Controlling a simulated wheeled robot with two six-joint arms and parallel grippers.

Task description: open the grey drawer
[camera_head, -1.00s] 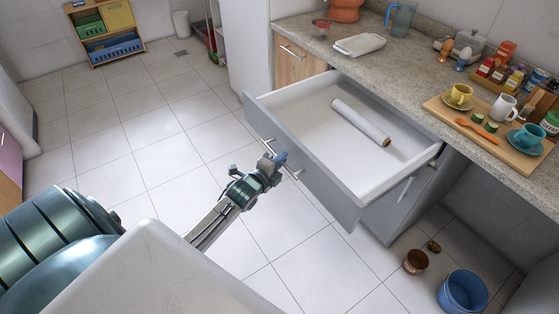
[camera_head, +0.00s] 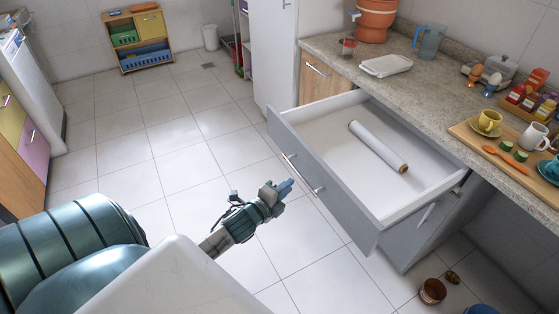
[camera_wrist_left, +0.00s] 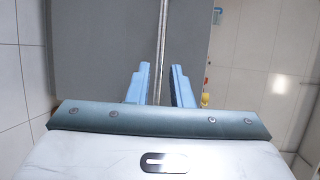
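The grey drawer (camera_head: 325,188) is pulled well out from under the counter, with its white inside showing. Its silver bar handle (camera_head: 303,174) runs along the grey front; the bar also shows in the left wrist view (camera_wrist_left: 161,40). My right gripper is out of view.
A white roll (camera_head: 378,147) lies inside the drawer. The counter (camera_head: 420,90) above holds a white dish (camera_head: 386,66), a blue jug (camera_head: 430,42) and a wooden board with cups. A brown pot (camera_head: 432,291) stands on the floor at lower right. The tiled floor left of the drawer is clear.

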